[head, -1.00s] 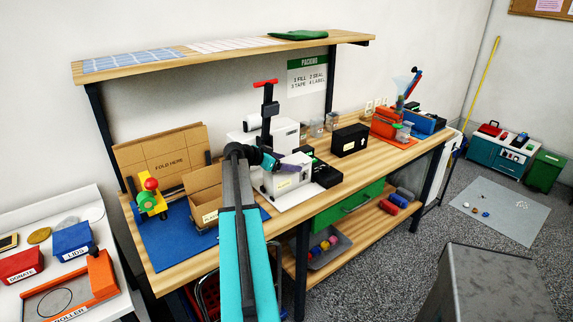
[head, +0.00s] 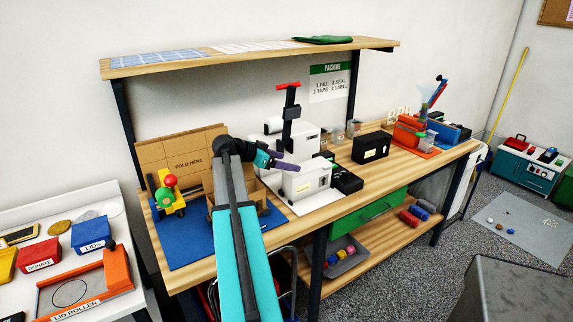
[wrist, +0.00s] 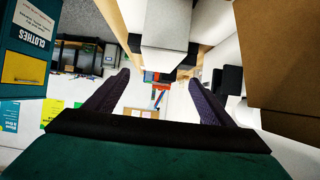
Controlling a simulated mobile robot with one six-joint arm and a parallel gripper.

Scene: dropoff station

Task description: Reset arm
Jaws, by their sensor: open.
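My gripper (head: 283,163) is at the end of my teal and grey arm, held above the packing bench (head: 296,211) in front of the white machine (head: 306,181). In the wrist view my gripper (wrist: 160,95) shows two dark fingers spread wide apart with nothing between them. The wrist picture looks upside down, with the white machine's box (wrist: 166,25) at its top. Part of the open cardboard box (head: 268,207) is hidden behind my arm.
A blue mat (head: 183,245) with a yellow, red and green toy (head: 168,195) lies at the bench's left. A black box (head: 371,147) stands right of the machine. The overhead shelf (head: 250,57) spans the back. A white table (head: 75,215) with bins is at left.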

